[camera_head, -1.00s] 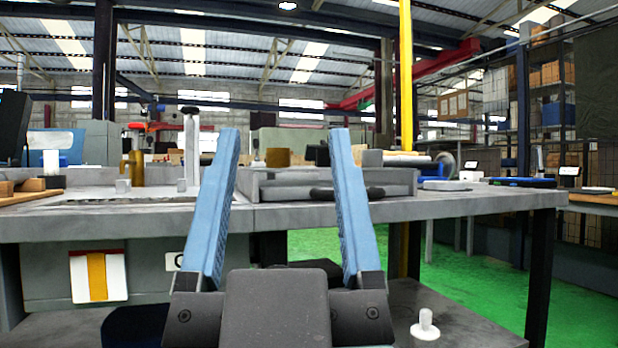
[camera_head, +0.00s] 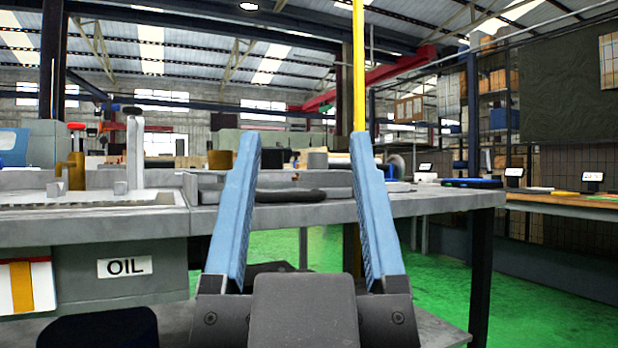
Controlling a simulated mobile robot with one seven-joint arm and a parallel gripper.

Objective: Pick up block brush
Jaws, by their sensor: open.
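My gripper (camera_head: 305,142) is open and empty. Its two blue fingers point up and away, with the grey workbench (camera_head: 440,201) and its clutter showing between and behind them. I cannot pick out the block brush for certain. Small items on the bench top are partly hidden behind the fingers. A dark, rounded, handle-like bar (camera_head: 290,195) lies at the bench's front edge between the fingers, apart from them.
A grey oil box (camera_head: 120,280) marked OIL hangs below the bench at left. A white upright post (camera_head: 134,152) and a brass part (camera_head: 77,172) stand on the machine. A yellow pole (camera_head: 358,60) rises behind. Green floor (camera_head: 440,265) is open at right.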

